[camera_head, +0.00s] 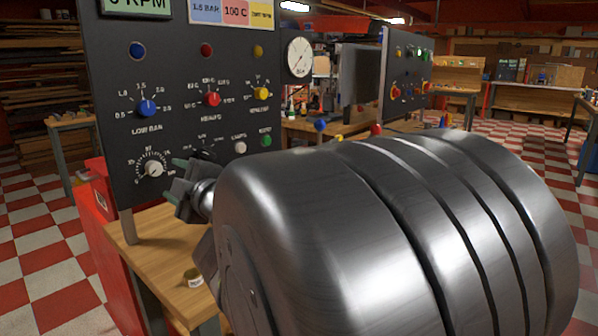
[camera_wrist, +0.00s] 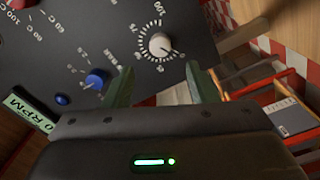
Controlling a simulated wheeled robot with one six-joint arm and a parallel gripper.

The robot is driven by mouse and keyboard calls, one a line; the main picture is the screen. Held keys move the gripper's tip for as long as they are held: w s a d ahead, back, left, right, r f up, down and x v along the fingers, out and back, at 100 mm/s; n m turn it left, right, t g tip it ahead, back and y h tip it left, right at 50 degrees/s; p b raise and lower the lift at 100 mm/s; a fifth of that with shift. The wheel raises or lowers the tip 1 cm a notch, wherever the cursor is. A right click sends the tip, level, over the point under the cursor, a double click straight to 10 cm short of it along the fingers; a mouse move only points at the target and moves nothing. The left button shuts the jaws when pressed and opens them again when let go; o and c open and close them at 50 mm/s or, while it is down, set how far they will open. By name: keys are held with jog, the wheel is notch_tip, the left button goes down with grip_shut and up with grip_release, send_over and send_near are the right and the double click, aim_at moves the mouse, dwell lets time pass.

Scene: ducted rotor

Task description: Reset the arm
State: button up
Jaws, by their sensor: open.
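My gripper (camera_wrist: 158,92) is open and empty in the wrist view, its two greenish fingers apart and pointing at the black control panel (camera_wrist: 120,25). The white-grey POWER knob (camera_wrist: 158,46) shows beyond the gap between the fingers. In the head view my gripper (camera_head: 181,178) is in front of the panel (camera_head: 115,95), just right of the white knob (camera_head: 153,168). No contact with the knob is visible. My large metal arm link fills the right and hides much of the bench.
The panel stands on a wooden bench (camera_head: 160,245) with a small round item (camera_head: 193,278) on it. Red-and-white floor (camera_head: 40,235) is open at left.

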aim_at(156, 168)
jog(key=p+v, duration=0.1)
jog(key=v, duration=0.4)
jog(key=b+x, duration=0.4)
jog(key=x, duration=0.9)
jog(key=shift+w+a+f, duration=0.15)
jog(key=shift+w+a, duration=0.1)
jog(key=shift+a, duration=0.05)
jog(key=shift+w+a+r+m+p, duration=0.1)
jog(key=shift+r+m+p, duration=0.3)
jog(key=shift+p, duration=0.35)
jog(key=shift+m+p, duration=0.9)
jog(key=shift+m, duration=0.1)
jog(key=m+p, duration=0.4)
jog(key=shift+m, duration=0.3)
jog(key=m+p, duration=0.3)
jog(key=p, duration=0.1)
jog(key=shift+m, duration=0.4)
jog(key=m+p, duration=0.3)
jog(key=p, duration=0.1)
jog(key=shift+p, duration=0.3)
jog(key=shift+f+v, duration=0.15)
jog(key=shift+v, duration=0.75)
jog(key=shift+f+v, duration=0.1)
jog(key=shift+v, duration=0.85)
